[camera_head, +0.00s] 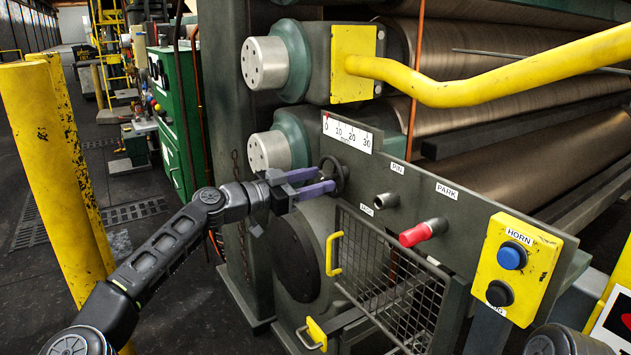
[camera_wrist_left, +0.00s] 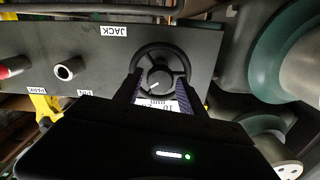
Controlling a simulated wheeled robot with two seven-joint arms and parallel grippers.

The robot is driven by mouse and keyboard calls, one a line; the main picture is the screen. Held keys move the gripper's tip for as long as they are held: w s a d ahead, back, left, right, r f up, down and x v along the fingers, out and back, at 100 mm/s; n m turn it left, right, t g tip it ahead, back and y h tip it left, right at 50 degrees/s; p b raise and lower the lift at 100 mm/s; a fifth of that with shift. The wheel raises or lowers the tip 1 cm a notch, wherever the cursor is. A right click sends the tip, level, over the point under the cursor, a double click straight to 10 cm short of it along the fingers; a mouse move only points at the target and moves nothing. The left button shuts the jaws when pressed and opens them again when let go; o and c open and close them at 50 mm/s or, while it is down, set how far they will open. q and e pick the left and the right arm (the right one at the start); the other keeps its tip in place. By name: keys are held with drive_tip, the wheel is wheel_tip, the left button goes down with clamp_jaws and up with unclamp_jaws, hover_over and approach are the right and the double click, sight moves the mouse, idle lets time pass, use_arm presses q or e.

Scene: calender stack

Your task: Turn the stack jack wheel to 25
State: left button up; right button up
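The stack jack wheel (camera_head: 333,175) is a small dark handwheel on the grey panel, below the white scale plate (camera_head: 347,133) marked 0 to 30. A red pointer (camera_head: 326,118) stands at about 0. In the left wrist view the wheel (camera_wrist_left: 160,52) shows as a black ring with a round hub (camera_wrist_left: 160,79), near a JACK label. My left gripper (camera_head: 328,178) is at the wheel, its purple fingers apart. In the left wrist view its fingers (camera_wrist_left: 160,88) lie at opposite sides of the wheel; I cannot tell whether they touch it. My right gripper is out of view.
A bare pin socket (camera_head: 386,200) and a red-tipped park pin (camera_head: 423,232) stick out right of the wheel. A yellow horn box (camera_head: 516,268) is at the right. A wire-mesh guard (camera_head: 390,275) hangs below, and a yellow pipe (camera_head: 480,88) crosses above.

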use_arm(q)
drive_tip(key=shift+o, duration=0.9)
drive_tip(key=shift+a, duration=0.1)
drive_tip(key=shift+s+a, duration=0.2)
drive_tip(key=shift+a, duration=0.1)
drive_tip(key=b+v, duration=0.1)
drive_tip(key=v, duration=0.6)
drive_tip(key=shift+b, duration=0.4)
drive_tip(key=shift+d, duration=0.1)
